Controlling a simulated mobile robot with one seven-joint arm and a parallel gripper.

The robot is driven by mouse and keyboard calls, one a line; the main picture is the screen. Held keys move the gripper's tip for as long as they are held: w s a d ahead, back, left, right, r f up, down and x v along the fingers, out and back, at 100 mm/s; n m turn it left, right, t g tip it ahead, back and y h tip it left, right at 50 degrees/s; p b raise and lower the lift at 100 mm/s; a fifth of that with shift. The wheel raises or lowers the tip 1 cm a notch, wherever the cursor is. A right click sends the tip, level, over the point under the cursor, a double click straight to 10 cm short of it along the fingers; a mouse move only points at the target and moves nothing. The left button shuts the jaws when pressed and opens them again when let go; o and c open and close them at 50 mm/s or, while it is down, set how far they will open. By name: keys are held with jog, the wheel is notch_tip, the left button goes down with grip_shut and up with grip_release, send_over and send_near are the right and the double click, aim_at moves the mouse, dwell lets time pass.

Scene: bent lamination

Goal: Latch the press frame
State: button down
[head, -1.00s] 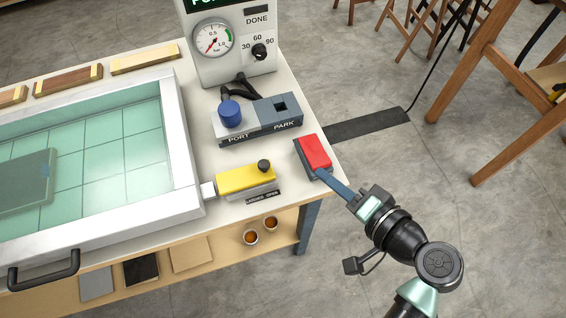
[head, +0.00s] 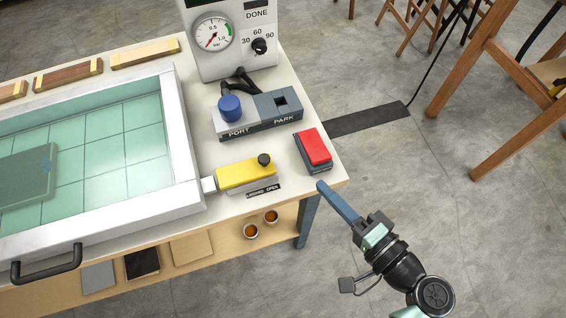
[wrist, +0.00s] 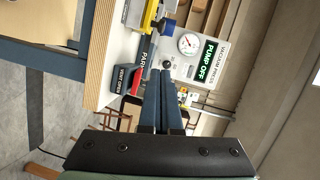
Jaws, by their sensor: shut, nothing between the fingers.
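The press frame (head: 186,165) is a white-rimmed frame with a clear greenish panel, lying on the left of the bench, with a black handle (head: 45,266) at its front. The yellow latch block (head: 245,173) with a black knob (head: 264,160) sits at the frame's right side; a small label (head: 263,190) in front of it seems to read "latched open". My gripper (head: 322,186) is shut and empty, its blue fingers just off the bench's front right corner. In the wrist view, my gripper (wrist: 167,75) points towards the bench and the control box.
A red button box (head: 314,149) stands at the bench's right edge, close to my fingertips. Behind it are a PORT/PARK block (head: 262,124) with a blue plug (head: 230,108), and a control box (head: 235,60) with gauge and dial.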

aim_at(246, 172)
jog(key=x, duration=0.7)
jog(key=shift+w+a+p, duration=0.2)
jog(key=shift+p, duration=0.2)
jog(key=a, duration=0.2)
jog(key=shift+w+a+f+p, duration=0.15)
jog(key=shift+a+f+p, duration=0.1)
jog(key=shift+p, duration=0.1)
jog(key=shift+w+a+f, duration=0.15)
jog(key=shift+a, duration=0.55)
jog(key=a, duration=0.2)
jog(key=s+a, duration=0.1)
jog(key=a, duration=0.1)
jog(key=shift+s+p, duration=0.2)
jog(key=shift+p, duration=0.1)
jog(key=shift+d, duration=0.1)
